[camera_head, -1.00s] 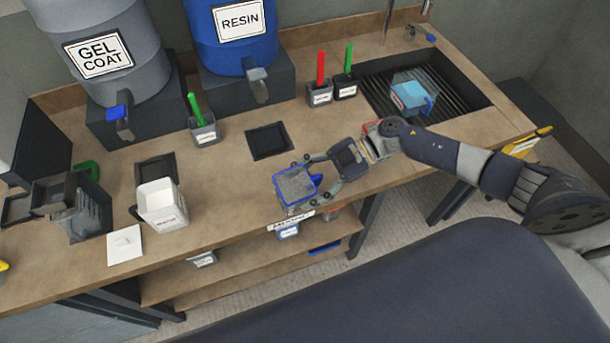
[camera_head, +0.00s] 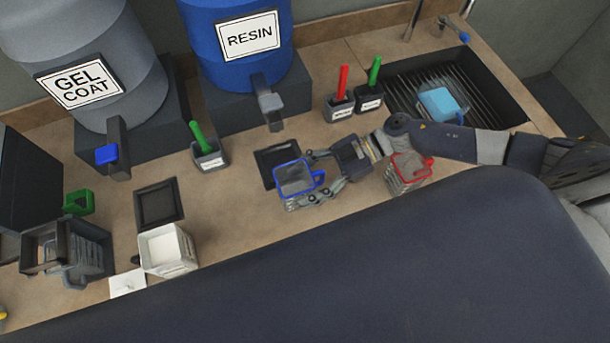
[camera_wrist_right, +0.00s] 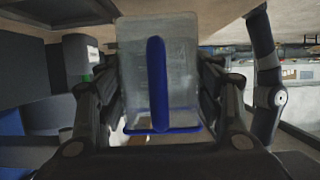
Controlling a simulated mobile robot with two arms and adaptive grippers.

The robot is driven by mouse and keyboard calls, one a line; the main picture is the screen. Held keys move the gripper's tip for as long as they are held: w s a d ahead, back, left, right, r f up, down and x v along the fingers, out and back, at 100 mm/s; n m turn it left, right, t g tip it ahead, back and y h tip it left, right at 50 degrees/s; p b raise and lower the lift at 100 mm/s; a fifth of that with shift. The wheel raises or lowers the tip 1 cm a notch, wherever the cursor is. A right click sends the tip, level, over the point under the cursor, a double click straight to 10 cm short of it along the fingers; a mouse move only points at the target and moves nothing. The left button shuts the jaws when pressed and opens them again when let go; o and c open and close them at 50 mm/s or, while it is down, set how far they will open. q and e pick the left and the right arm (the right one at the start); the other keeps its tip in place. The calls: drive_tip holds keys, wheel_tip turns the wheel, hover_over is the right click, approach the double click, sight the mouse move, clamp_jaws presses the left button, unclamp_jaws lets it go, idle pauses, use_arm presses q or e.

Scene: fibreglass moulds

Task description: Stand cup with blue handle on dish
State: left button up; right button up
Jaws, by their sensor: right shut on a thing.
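My right gripper (camera_head: 318,176) is shut on the clear cup with the blue handle (camera_head: 292,182), which has a blue rim. The cup is upright, at the front right edge of the dark square dish (camera_head: 265,157) below the resin tap, and hides part of it. I cannot tell whether they touch. In the right wrist view the cup (camera_wrist_right: 185,75) sits between the fingers, its blue handle facing the camera. A second dark square dish (camera_head: 158,203) lies empty to the left. My left gripper is not in view.
A red-rimmed cup (camera_head: 408,174) stands just right of my right gripper. A white container (camera_head: 167,251) stands at the front left. Pots with red and green sticks (camera_head: 340,108) stand behind.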

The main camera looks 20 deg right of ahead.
drive_tip(key=shift+w+r+p, duration=0.1)
drive_tip(key=shift+w+p, duration=0.05)
drive_tip(key=shift+p, duration=0.25)
drive_tip(key=shift+w+f, duration=0.2)
drive_tip(key=shift+w, duration=0.1)
drive_tip(key=shift+w+b, duration=0.45)
drive_tip(key=shift+w, duration=0.4)
drive_tip(key=shift+w+f+b, duration=0.2)
drive_tip(key=shift+w+b, duration=0.9)
drive_tip(key=shift+w, duration=1.25)
drive_tip(key=shift+w+f+b, duration=0.1)
drive_tip(key=shift+w+b, duration=0.95)
drive_tip(key=shift+w, duration=0.95)
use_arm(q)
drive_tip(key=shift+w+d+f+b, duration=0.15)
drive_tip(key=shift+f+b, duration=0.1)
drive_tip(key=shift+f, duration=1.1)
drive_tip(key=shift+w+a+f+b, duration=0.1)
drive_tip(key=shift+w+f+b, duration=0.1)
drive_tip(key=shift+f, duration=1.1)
use_arm(e)
drive_tip(key=shift+f, duration=0.8)
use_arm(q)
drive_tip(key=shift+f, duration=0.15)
use_arm(e)
drive_tip(key=shift+f, duration=0.3)
